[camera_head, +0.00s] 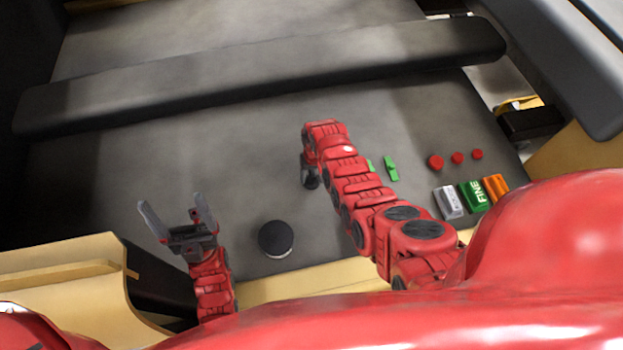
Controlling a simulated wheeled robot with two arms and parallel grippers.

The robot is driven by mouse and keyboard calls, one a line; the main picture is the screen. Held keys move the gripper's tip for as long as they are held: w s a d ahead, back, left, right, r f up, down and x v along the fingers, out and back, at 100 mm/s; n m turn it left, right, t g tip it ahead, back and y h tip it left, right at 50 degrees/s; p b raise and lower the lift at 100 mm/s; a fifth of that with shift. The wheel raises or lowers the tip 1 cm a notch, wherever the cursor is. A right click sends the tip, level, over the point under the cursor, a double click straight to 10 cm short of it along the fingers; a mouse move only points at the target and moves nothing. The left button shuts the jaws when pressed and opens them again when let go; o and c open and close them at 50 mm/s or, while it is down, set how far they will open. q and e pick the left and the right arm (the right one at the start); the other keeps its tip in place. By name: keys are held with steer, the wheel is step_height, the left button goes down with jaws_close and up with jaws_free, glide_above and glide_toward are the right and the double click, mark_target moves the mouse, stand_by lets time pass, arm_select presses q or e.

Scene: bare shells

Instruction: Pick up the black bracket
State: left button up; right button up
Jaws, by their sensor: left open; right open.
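I cannot pick out a black bracket for certain. A round black puck-like object (276,239) lies on the grey surface (130,165) near its front edge. My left gripper (176,214) is open and empty, to the left of the round object, with its two fingers spread and pointing away from me. My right arm reaches over the surface right of the round object. The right gripper (309,176) shows only in part as a dark shape at the arm's far end, and its fingers are mostly hidden.
A long dark padded bar (260,70) crosses the surface at the back. Green pieces (390,168) lie beside my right arm. Red discs (435,162) and grey, green (474,196) and orange blocks lie at the right. A dark box (530,120) is beyond the right edge.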

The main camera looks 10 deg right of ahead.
steer(key=shift+c, duration=0.3)
jaws_close()
stand_by(1.1)
